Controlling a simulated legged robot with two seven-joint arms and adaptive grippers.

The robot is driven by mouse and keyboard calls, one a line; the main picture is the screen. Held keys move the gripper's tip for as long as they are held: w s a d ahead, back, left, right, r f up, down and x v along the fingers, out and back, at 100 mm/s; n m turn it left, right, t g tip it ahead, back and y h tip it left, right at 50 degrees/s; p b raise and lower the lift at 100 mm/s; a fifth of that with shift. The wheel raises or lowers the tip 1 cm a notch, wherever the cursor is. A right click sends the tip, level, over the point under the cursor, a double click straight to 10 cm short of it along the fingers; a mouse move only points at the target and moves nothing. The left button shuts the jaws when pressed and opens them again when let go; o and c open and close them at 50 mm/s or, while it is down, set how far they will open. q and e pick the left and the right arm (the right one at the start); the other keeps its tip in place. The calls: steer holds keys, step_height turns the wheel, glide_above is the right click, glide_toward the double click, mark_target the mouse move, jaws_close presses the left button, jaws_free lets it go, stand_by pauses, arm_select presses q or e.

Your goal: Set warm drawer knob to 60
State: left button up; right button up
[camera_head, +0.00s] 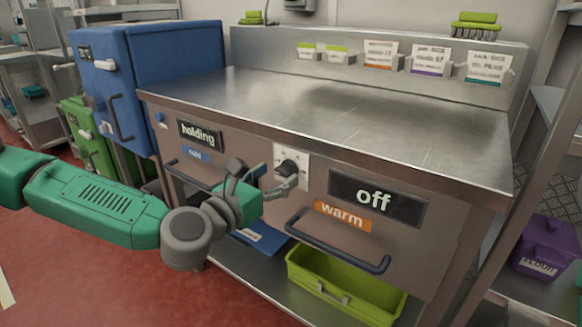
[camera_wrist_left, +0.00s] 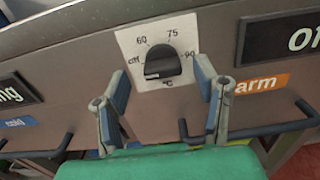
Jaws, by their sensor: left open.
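The warm drawer knob (camera_head: 287,168) is a black dial on a white plate on the steel counter's front. In the left wrist view the knob (camera_wrist_left: 162,62) shows between the fingers, with marks off, 60, 75 and 90 around it. The dark display (camera_head: 376,198) beside it reads "off", above the orange "warm" label (camera_head: 343,215). My left gripper (camera_head: 266,176) is open just in front of the knob. In the left wrist view its fingers stand on either side of the dial, and contact cannot be told. My right gripper is not in view.
The warm drawer handle (camera_head: 338,246) juts out below the label. The holding display (camera_head: 200,135) and cold drawer handle (camera_head: 187,174) are to the left. A blue cabinet (camera_head: 125,80) stands at far left. A green bin (camera_head: 340,288) sits on the lower shelf. The countertop (camera_head: 330,110) is clear.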

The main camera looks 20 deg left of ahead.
mark_target(283, 175)
arm_select(q)
steer(key=shift+x, duration=0.8)
steer(key=shift+w+d, duration=0.2)
steer(key=shift+d, duration=0.05)
steer(key=shift+w+d+r, duration=0.1)
steer(key=shift+w+d, duration=0.15)
steer(key=shift+w, duration=0.15)
steer(key=c, duration=1.2)
steer(key=shift+o, duration=0.3)
steer(key=m+p, duration=0.1)
steer(key=m, duration=0.4)
steer(key=shift+r, duration=0.1)
steer(key=m+p, duration=0.1)
steer(key=m, duration=0.4)
steer(key=shift+d, duration=0.15)
steer(key=shift+f+m+p, duration=0.25)
steer(key=shift+m+p, duration=0.05)
steer(key=shift+m, duration=0.6)
steer(key=o, duration=1.2)
steer(key=shift+f, duration=0.15)
